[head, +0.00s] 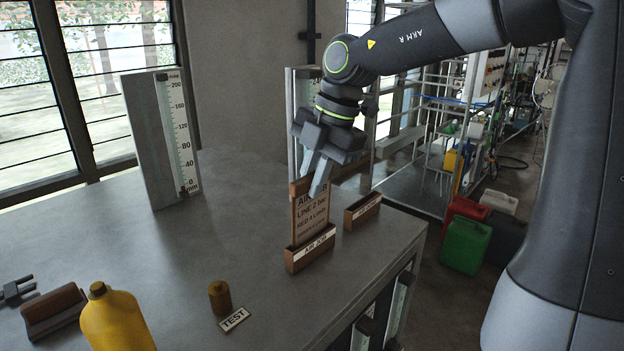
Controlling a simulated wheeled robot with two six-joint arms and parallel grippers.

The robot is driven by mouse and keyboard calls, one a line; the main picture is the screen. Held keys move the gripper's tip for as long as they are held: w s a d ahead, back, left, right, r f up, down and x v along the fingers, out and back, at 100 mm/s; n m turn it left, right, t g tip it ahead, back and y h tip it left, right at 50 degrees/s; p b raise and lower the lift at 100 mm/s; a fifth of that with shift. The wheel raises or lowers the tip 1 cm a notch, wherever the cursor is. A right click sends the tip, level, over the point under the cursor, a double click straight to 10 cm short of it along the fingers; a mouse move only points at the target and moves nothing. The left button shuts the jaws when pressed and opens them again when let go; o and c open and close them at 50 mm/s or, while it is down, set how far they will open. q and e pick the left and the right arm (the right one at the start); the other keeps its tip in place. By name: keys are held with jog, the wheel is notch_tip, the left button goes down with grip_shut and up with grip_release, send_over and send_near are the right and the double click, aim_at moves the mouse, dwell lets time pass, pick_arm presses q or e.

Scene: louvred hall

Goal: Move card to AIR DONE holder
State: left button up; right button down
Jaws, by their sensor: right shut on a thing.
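The tan card (309,218), with dark printed lines headed "AIR", stands upright. Its lower edge is at the near wooden holder (309,256), whose white label seems to read "AIR JOB". I cannot tell whether the card sits inside the slot or just behind the front wall. My right gripper (318,178) comes from above and is shut on the card's top edge. A second wooden holder (362,209) stands behind and to the right, its white label too small to read surely; it looks empty.
A yellow bottle (115,322), a brown block (53,312), a brass weight (220,297) and a TEST label (234,319) are on the near table (180,255). A scale gauge (160,140) stands at the back left. Jerrycans (465,243) are on the floor beyond the right edge.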

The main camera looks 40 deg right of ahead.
jog(key=c, duration=1.4)
grip_release()
jog(key=shift+w, duration=0.2)
jog(key=shift+o, duration=0.2)
jog(key=shift+s+r, duration=0.1)
jog(key=shift+r, duration=0.25)
jog(key=b+v, duration=0.1)
jog(key=v, duration=0.1)
jog(key=shift+d+r, duration=0.15)
jog(key=shift+r, duration=0.1)
jog(key=p+v, duration=0.1)
jog(key=v, duration=0.7)
jog(key=shift+r+p, duration=0.3)
